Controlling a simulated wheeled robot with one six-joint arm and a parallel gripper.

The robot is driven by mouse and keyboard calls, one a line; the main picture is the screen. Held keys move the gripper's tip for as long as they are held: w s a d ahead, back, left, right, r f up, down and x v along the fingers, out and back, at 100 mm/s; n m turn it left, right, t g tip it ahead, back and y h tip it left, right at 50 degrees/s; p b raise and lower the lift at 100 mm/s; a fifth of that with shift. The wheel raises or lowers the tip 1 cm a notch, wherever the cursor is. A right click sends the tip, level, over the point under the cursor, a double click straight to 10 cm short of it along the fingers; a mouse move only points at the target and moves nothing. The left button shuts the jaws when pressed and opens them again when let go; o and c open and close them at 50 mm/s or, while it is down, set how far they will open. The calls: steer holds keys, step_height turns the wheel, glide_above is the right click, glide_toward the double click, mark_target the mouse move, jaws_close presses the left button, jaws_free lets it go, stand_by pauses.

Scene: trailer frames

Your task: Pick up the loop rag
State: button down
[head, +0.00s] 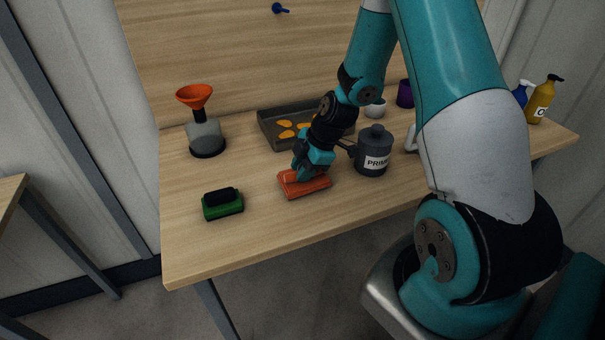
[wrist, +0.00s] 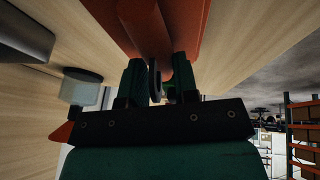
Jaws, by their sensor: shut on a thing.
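An orange-red rag (head: 306,184), which looks like the loop rag, lies flat on the wooden table (head: 250,240) near its front edge. My gripper (head: 308,174) is over it from above, its fingers down at the rag's top. In the wrist view the red rag (wrist: 205,25) fills the top middle, with a raised rounded part between my two fingers (wrist: 160,75). The gripper is shut on that raised part. The fingertips are partly hidden in both views. The rag appears to rest on the table; a small gap cannot be ruled out.
A green block with a black top (head: 223,203) stands to the left. A dark labelled canister (head: 373,152) stands close on the right. A dark tray (head: 268,129) with orange pieces lies behind, and a flask with an orange funnel (head: 205,135) stands back left.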

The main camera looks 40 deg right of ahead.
step_height(320, 180, up, 19)
steer(key=shift+f+b, duration=0.2)
steer(key=shift+b, duration=0.25)
